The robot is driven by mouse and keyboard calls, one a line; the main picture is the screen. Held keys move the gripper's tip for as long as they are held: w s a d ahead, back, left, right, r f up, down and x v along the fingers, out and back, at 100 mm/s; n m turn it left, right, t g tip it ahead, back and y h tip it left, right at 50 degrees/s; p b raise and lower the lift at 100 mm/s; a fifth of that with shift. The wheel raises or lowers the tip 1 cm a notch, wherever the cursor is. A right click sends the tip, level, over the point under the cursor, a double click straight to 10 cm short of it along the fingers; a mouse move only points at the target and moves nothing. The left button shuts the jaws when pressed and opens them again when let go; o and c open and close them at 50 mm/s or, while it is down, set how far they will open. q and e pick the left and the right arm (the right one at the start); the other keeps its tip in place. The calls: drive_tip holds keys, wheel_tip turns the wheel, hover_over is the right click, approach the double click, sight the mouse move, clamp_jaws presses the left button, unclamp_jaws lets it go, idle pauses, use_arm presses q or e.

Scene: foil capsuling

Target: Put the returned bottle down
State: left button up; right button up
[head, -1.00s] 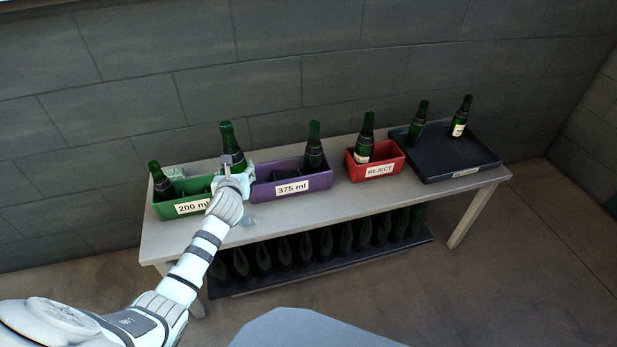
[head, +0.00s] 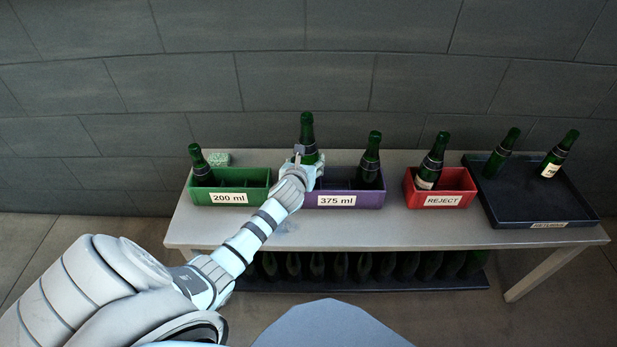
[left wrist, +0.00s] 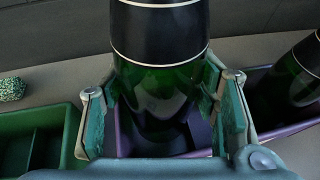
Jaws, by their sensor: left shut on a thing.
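My left gripper (head: 306,174) is shut on a dark green bottle (head: 307,128). The bottle is upright, over the left end of the purple 375 ml crate (head: 337,201). In the left wrist view, the pads of the gripper (left wrist: 163,115) press both sides of the bottle (left wrist: 160,85), which has a black band with pale lines. Purple crate walls show around its lower part; I cannot tell whether its base touches the crate floor. Another bottle (head: 370,158) stands in the crate's right part. My right gripper is not in view.
The green 200 ml crate (head: 229,198) on the left holds one bottle. The red REJECT crate (head: 440,201) holds one labelled bottle. A dark tray (head: 530,205) at right carries two bottles. Several bottles stand on the shelf below. A green speckled block (head: 218,159) lies behind the green crate.

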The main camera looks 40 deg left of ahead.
use_arm(q)
wheel_tip(320, 180, down, 4)
drive_tip(key=shift+s+f+b, duration=0.1)
drive_tip(key=shift+b, duration=1.15)
drive_tip(key=shift+f, duration=0.35)
drive_tip(key=shift+r, duration=0.1)
drive_tip(key=o, duration=1.6)
drive_tip(key=shift+c, duration=0.2)
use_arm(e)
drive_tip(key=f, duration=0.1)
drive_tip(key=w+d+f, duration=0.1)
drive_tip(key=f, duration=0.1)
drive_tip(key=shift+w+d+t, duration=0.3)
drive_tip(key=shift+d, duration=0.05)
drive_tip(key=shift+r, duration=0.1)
use_arm(q)
drive_tip(key=p+v, duration=0.5)
drive_tip(key=v, duration=0.7)
drive_tip(key=shift+p, duration=0.4)
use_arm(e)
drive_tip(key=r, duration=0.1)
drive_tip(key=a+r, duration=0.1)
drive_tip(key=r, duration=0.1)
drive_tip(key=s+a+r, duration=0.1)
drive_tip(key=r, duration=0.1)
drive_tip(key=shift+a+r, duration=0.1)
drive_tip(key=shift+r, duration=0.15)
